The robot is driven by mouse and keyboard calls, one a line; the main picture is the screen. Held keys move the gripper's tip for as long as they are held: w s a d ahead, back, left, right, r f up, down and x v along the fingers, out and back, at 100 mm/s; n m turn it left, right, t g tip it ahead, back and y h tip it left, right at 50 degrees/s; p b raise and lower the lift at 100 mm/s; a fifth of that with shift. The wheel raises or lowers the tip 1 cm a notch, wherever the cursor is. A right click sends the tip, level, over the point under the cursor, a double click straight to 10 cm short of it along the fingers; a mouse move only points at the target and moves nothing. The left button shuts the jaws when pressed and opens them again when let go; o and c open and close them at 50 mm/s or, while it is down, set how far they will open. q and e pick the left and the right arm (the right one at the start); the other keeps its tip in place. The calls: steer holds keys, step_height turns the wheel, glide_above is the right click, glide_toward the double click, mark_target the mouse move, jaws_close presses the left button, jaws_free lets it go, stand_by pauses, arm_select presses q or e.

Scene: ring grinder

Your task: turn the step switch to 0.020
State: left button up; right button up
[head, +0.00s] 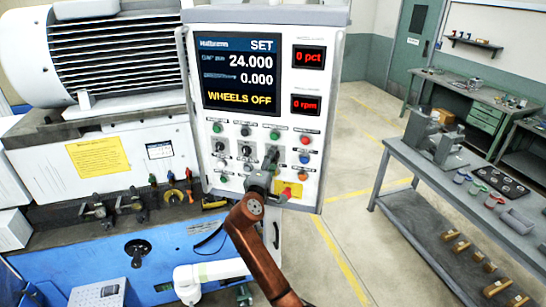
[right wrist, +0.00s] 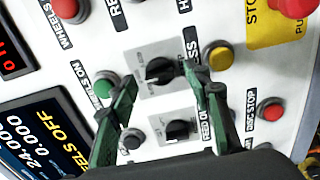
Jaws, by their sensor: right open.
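The white control panel (head: 315,130) faces me. Its screen (head: 240,75) reads SET, 24.000, 0.000 and WHEELS OFF. Below the screen are several buttons and black rotary knobs, with labels too small to read in the head view. My right gripper (head: 266,170) is at the lower right of the panel, covering part of it. In the right wrist view its green fingers (right wrist: 160,80) are apart, on either side of an upper black knob (right wrist: 160,71); contact cannot be told. A second black knob (right wrist: 178,129) sits below, between the fingers. Which knob is the step switch is not readable. My left gripper is not in view.
A yellow button (right wrist: 216,57) and a green button (right wrist: 103,87) sit close beside the fingers. A red stop button (right wrist: 297,6) on a yellow plate is at upper right. A grey workbench (head: 400,155) stands at the right, with clear floor between.

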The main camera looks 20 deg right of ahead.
steer(key=shift+w+d, duration=0.35)
steer(key=shift+w, duration=0.3)
steer(key=shift+c, duration=0.5)
steer(key=c, duration=1.1)
steer(key=shift+o, duration=0.2)
steer(key=shift+f, duration=0.1)
